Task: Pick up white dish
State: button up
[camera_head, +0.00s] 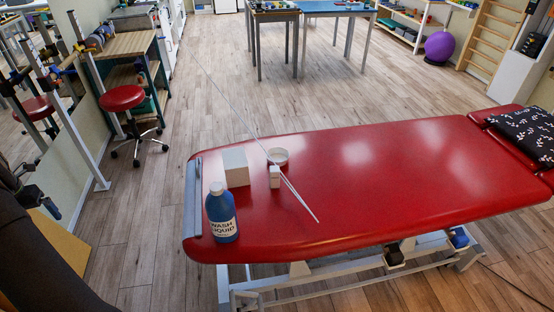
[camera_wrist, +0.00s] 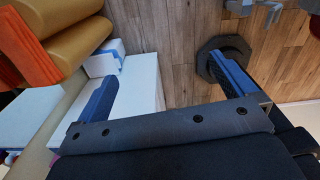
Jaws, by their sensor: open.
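The white dish (camera_head: 278,156) is a small, shallow round dish on the red treatment table (camera_head: 400,170), towards its left end. A small white box (camera_head: 275,177) stands just in front of it, and a thin pale line crosses close by. My gripper (camera_wrist: 165,88) shows only in the wrist view, with its two blue-edged fingers wide apart and nothing between them. The dish does not show in the wrist view. The gripper is not seen near the dish in the head view.
A larger white box (camera_head: 235,167) stands left of the dish. A blue wash liquid bottle (camera_head: 221,213) stands at the table's near left. A patterned pillow (camera_head: 527,132) lies at the right end. The table's middle is clear. Tan rolls (camera_wrist: 75,50) show in the wrist view.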

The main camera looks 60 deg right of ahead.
jog(key=shift+d, duration=0.1)
jog(key=s+d+m+t, duration=0.1)
jog(key=d+m, duration=1.1)
jog(key=d, duration=1)
jog(key=m+h, duration=0.5)
jog(key=m, duration=2.8)
send_over(279, 158)
jog(key=a, duration=0.3)
jog(key=f, duration=0.9)
jog(key=shift+a, duration=0.2)
jog(key=shift+s+a+x, duration=0.1)
jog(key=shift+x, duration=1.2)
jog(key=shift+s+a+x, duration=0.1)
jog(key=shift+x, duration=1.25)
jog(key=shift+f, duration=0.1)
